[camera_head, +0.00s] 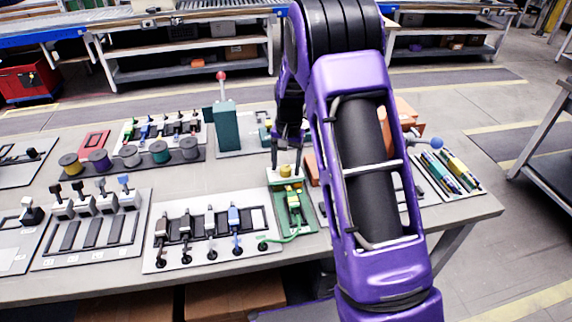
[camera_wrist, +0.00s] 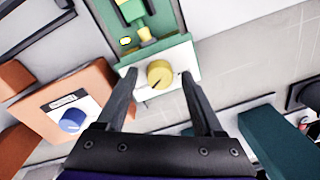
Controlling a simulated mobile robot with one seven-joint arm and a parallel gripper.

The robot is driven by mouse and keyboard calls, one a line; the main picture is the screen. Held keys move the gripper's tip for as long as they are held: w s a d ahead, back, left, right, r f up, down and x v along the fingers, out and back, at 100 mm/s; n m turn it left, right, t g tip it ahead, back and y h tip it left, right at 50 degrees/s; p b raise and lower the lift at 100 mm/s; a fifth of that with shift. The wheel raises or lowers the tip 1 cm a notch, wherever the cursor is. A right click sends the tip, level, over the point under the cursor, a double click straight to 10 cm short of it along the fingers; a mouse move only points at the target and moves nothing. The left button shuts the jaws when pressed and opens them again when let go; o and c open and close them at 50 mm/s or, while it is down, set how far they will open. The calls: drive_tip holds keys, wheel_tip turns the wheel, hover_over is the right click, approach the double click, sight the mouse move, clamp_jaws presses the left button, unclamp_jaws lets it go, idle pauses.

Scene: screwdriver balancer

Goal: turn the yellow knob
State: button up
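The yellow knob (camera_wrist: 160,74) sits on the pale top plate of a green-based fixture (camera_wrist: 150,55). In the head view the knob (camera_head: 285,170) shows near the middle of the table, just below my gripper (camera_head: 287,150). In the wrist view my gripper (camera_wrist: 157,85) is open, with one finger to the left of the knob and one to the right. There is a visible gap on both sides, and I see no contact. A dark pointer mark shows on the knob's face. My purple arm covers the table area right of the knob in the head view.
An orange box with a blue knob (camera_wrist: 72,120) stands left of my gripper in the wrist view. A teal box with a red-topped lever (camera_head: 224,125) stands behind and left of the yellow knob. Several spools (camera_head: 130,155) and lever panels (camera_head: 212,228) fill the left side.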

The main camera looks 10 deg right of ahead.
sight(289, 168)
wheel_tip(289, 168, up, 17)
drive_tip(key=p, duration=0.1)
drive_tip(key=shift+s+d+r+p, duration=0.2)
drive_tip(key=shift+d+p, duration=0.1)
drive_tip(key=shift+d, duration=0.1)
